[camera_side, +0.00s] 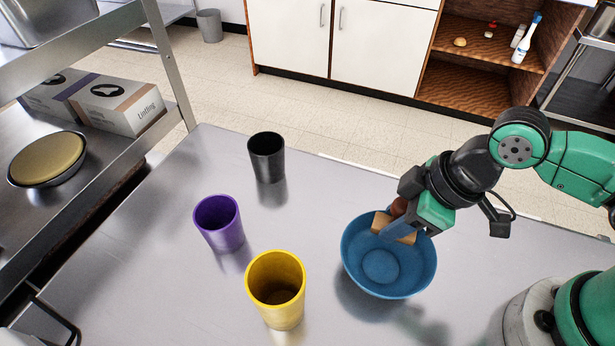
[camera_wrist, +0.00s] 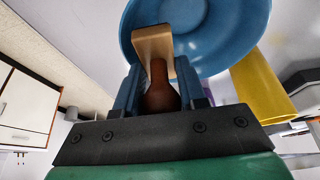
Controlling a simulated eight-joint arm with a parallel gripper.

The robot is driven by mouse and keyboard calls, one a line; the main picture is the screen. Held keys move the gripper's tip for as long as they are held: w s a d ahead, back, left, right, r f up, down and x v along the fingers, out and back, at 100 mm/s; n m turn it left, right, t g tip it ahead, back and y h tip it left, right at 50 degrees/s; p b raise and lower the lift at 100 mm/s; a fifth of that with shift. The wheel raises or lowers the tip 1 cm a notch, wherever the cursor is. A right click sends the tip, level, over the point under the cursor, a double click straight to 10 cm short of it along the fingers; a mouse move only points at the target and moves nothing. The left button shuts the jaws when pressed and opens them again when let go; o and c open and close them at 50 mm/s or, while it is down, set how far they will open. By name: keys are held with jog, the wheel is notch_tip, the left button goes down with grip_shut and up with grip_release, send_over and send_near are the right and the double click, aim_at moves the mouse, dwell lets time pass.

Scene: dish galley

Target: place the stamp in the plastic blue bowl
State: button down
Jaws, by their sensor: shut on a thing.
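The blue bowl (camera_side: 381,267) stands on the metal table, with its inside facing up. My gripper (camera_side: 397,226) is over the bowl's back right rim, tilted down. It is shut on the stamp (camera_side: 404,233), which has a light wooden block and a reddish-brown handle. In the wrist view the stamp (camera_wrist: 153,43) sticks out past the fingers (camera_wrist: 160,88), with the blue bowl (camera_wrist: 205,25) beyond it. The stamp's block is over the inside of the bowl near the rim. I cannot tell whether it touches the bowl.
A yellow cup (camera_side: 275,290) stands left of the bowl, with a purple cup (camera_side: 219,223) and a black cup (camera_side: 267,157) farther off. The metal table (camera_side: 140,265) is clear around them. A shelf rack (camera_side: 160,60) stands at the left.

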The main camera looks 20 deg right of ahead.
jog(key=shift+f, duration=0.4)
jog(key=c, duration=0.5)
grip_release()
jog(key=shift+r, duration=0.8)
jog(key=v, duration=1.1)
jog(key=w+d+f+m+t+h, duration=0.3)
jog(key=w+d+m+t, duration=0.1)
jog(key=w+d+m, duration=0.4)
jog(key=d+m, duration=0.1)
jog(key=d, duration=0.1)
jog(key=shift+d, duration=0.3)
